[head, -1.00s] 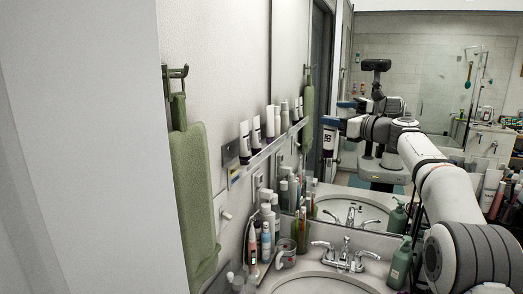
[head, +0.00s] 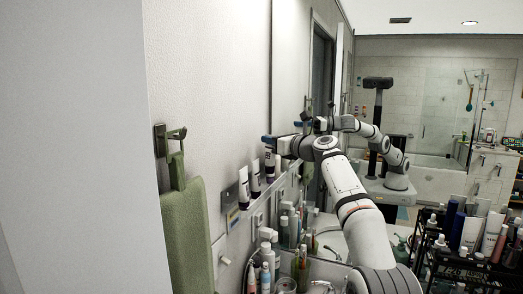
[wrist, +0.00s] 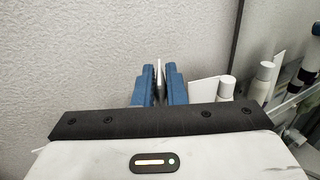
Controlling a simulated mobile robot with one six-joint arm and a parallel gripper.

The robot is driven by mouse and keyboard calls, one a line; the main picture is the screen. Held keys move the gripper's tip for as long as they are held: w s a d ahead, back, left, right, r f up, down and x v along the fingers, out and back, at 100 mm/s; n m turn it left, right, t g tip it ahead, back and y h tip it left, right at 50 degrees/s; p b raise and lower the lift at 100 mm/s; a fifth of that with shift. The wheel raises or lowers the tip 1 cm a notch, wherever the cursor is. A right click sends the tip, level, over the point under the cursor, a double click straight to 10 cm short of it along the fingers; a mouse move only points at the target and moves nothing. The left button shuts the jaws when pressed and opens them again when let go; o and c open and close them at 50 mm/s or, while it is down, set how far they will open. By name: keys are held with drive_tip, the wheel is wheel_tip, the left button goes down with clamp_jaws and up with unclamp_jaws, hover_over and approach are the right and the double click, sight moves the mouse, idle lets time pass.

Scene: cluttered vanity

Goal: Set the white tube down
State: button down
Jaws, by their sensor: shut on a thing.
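My gripper (head: 268,140) reaches toward the wall above the narrow wall shelf, its blue fingers close together. It also shows in the wrist view (wrist: 159,82), shut on the white tube (wrist: 158,75), of which only a thin pale edge shows between the fingers. In the head view a white tube with a dark lower end (head: 270,161) stands upright just under the fingertips. I cannot tell whether the held tube touches the shelf.
Two similar white tubes stand on the shelf (head: 244,188) (head: 255,178). In the wrist view, a pale tube (wrist: 207,88) and bottles (wrist: 262,82) stand close to the right. A green towel (head: 187,235) hangs at left. A cluttered black rack (head: 450,262) is at right.

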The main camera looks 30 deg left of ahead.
drive_tip(key=a, duration=0.1)
drive_tip(key=a+p, duration=0.1)
drive_tip(key=shift+s+a+f, duration=0.1)
drive_tip(key=shift+s+a, duration=0.05)
drive_tip(key=shift+a, duration=0.15)
wheel_tip(320, 180, down, 7)
drive_tip(key=shift+a, duration=0.15)
idle(0.4)
drive_tip(key=c, duration=1.8)
unclamp_jaws()
drive_tip(key=shift+o, duration=0.2)
drive_tip(key=b+v, duration=0.6)
drive_tip(key=v, duration=0.6)
drive_tip(key=shift+b, duration=0.3)
